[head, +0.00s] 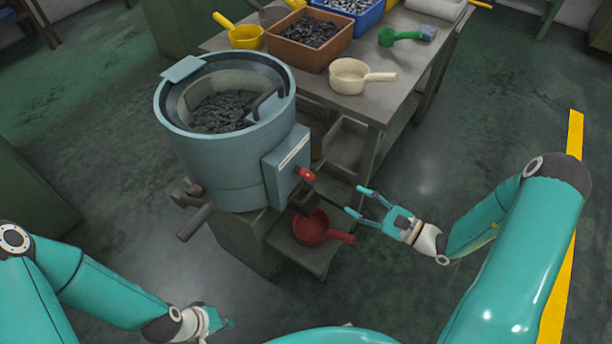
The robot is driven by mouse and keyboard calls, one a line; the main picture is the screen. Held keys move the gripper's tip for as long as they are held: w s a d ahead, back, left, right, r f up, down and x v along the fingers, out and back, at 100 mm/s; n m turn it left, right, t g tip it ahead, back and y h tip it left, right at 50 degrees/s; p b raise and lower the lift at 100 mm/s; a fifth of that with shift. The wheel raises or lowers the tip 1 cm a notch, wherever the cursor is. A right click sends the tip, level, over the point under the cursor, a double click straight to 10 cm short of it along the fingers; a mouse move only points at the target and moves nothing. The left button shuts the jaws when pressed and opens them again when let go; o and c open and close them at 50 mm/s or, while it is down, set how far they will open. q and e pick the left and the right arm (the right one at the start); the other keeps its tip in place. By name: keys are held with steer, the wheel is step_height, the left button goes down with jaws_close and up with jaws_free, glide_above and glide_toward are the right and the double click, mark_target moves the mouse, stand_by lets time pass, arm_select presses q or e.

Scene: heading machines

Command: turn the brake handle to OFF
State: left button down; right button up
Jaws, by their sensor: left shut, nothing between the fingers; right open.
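The machine is a blue-grey round drum (222,165) with dark pieces inside and a box (284,170) on its right side. A red knob (306,174) sits at the box's lower right; I cannot read any ON or OFF mark. A dark cylindrical part (195,222) sticks out at the drum's lower left. I cannot tell for sure which part is the brake handle. My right gripper (356,201) is open and empty, to the right of the red knob and apart from it. My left gripper (229,323) is shut and empty, low in front of the machine, near the bottom edge.
A red pan (313,228) sits on a low shelf below the box. A grey table (372,106) behind holds a brown bin (310,55), a cream scoop (350,76), a green brush (400,37) and a yellow scoop (246,37). Floor is open at right.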

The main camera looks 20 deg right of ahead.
mark_target(310, 177)
steer(key=p+x, duration=0.1)
steer(key=x, duration=1.4)
steer(key=shift+a, duration=0.2)
